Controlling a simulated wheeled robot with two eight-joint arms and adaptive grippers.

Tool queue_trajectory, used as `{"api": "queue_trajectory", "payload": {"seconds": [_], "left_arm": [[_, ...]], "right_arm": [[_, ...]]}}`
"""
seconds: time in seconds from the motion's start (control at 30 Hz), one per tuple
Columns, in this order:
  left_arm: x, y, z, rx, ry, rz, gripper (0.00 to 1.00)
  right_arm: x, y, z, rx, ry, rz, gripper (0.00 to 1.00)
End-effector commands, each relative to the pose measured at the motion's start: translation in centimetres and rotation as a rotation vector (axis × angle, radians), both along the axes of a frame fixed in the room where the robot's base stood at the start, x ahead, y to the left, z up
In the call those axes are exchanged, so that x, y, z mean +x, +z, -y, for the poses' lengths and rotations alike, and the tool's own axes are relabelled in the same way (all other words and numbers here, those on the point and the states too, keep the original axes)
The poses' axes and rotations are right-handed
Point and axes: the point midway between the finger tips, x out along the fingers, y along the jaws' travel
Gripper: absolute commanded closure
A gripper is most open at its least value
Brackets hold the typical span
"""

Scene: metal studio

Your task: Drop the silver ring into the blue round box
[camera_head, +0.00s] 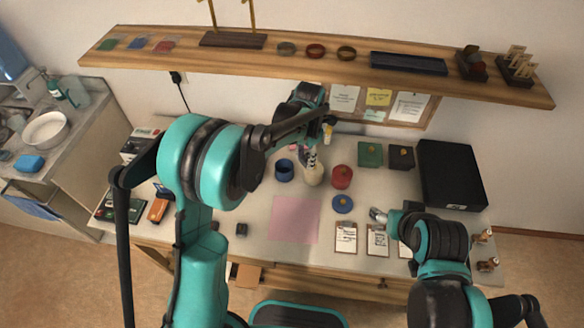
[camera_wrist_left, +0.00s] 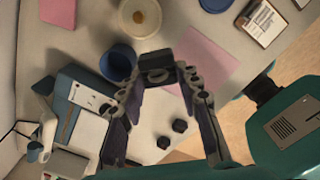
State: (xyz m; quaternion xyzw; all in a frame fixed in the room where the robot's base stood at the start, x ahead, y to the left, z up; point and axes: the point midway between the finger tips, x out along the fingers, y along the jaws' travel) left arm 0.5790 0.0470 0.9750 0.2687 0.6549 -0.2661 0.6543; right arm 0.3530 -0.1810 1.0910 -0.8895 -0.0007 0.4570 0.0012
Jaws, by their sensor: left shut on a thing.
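The blue round box (camera_head: 284,171) stands on the workbench left of a cream jar, and it looks open from above. It also shows in the left wrist view (camera_wrist_left: 118,62). My left gripper (camera_head: 327,121) is raised above the bench. In the left wrist view its two fingers (camera_wrist_left: 158,80) are closed on a small dark piece (camera_wrist_left: 157,64). I cannot tell whether this piece is the silver ring. No silver ring shows clearly elsewhere. My right gripper (camera_head: 379,215) is low over the bench's right half, its fingers too small to read.
A flat blue disc (camera_head: 342,204) lies near a red round box (camera_head: 341,177). The cream jar (camera_head: 313,175) stands beside the blue box. A pink sheet (camera_head: 294,220) lies in front. Several small boxes and a large black box (camera_head: 450,174) stand right. A shelf (camera_head: 200,62) hangs behind.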

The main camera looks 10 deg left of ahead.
Motion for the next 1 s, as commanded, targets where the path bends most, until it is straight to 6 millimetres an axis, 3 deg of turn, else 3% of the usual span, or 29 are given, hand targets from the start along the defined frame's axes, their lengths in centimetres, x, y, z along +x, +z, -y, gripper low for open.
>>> {"api": "queue_trajectory", "payload": {"seconds": [0.2, 0.4, 0.63, 0.83, 1.0], "left_arm": [[2.7, -3.6, -4.7, 0.0, 0.004, 0.0, 0.89], [4.5, -5.6, -7.7, 0.0, 0.0, 0.0, 0.89], [5.0, -6.7, -8.4, 0.0, -0.004, 0.0, 0.89], [4.9, -9.8, -8.4, 0.0, -0.004, 0.0, 0.89], [4.9, -10.0, -8.4, 0.0, -0.004, 0.0, 0.89]], "right_arm": [[0.0, -1.6, 0.0, 0.0, 0.0, 0.0, 0.38], [0.0, -2.3, 0.0, 0.0, 0.0, 0.0, 0.38], [0.0, -2.7, 0.0, 0.0, 0.0, 0.0, 0.38], [0.0, -3.7, 0.0, 0.0, 0.0, 0.0, 0.38], [0.0, -3.7, 0.0, 0.0, 0.0, 0.0, 0.38]]}}
